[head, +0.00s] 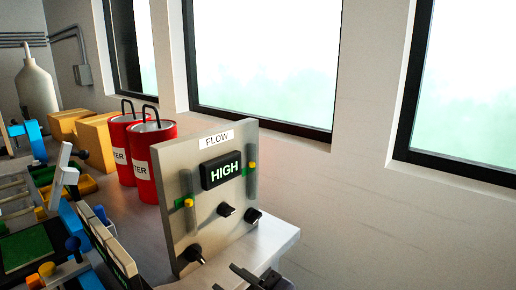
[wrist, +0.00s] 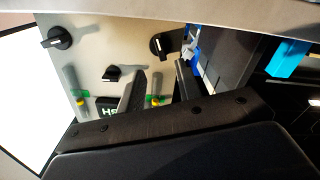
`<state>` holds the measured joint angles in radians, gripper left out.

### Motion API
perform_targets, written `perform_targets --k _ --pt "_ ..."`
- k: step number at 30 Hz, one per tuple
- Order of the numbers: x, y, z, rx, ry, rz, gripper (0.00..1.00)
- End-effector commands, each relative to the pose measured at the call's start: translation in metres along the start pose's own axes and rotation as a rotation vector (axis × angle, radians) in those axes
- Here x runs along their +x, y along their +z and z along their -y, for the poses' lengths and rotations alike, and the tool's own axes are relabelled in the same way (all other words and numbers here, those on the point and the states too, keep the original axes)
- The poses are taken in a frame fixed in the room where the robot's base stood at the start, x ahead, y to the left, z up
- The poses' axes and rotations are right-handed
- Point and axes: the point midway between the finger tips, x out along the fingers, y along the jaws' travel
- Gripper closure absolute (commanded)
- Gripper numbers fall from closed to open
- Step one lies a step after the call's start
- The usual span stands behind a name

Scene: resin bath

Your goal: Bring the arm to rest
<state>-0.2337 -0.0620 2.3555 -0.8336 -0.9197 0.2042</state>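My gripper (head: 252,277) shows only in part, dark, at the bottom edge of the head view, in front of the lower right of the flow panel. In the wrist view my gripper (wrist: 161,78) has its two dark fingers apart, with panel visible between them and nothing held. The grey flow panel (head: 217,222) stands upright with a display (head: 221,170) reading HIGH. It carries black knobs and two tubes with yellow floats. The panel (wrist: 85,55) looks upside down in the wrist view. Most of my arm is out of view.
Two red canisters (head: 153,163) with black hooked tubes stand behind the panel. Yellow-orange blocks (head: 98,139) and a white bottle (head: 37,88) are farther back. Blue-and-white hardware (head: 91,238) lies left of the panel. The bench corner (head: 284,236) is close to my gripper; wall and windows are at right.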

Motion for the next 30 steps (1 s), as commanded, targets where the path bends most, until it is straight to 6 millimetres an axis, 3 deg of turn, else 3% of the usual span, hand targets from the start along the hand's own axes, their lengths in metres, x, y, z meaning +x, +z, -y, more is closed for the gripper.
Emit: perform_targets --k 8,17,30 --pt "-0.032 -0.001 -0.001 0.0 0.003 0.002 0.67" --pt "0.003 0.001 0.003 0.001 -0.006 -0.002 0.67" --pt "0.081 0.002 0.002 -0.016 -0.003 -0.001 0.67"
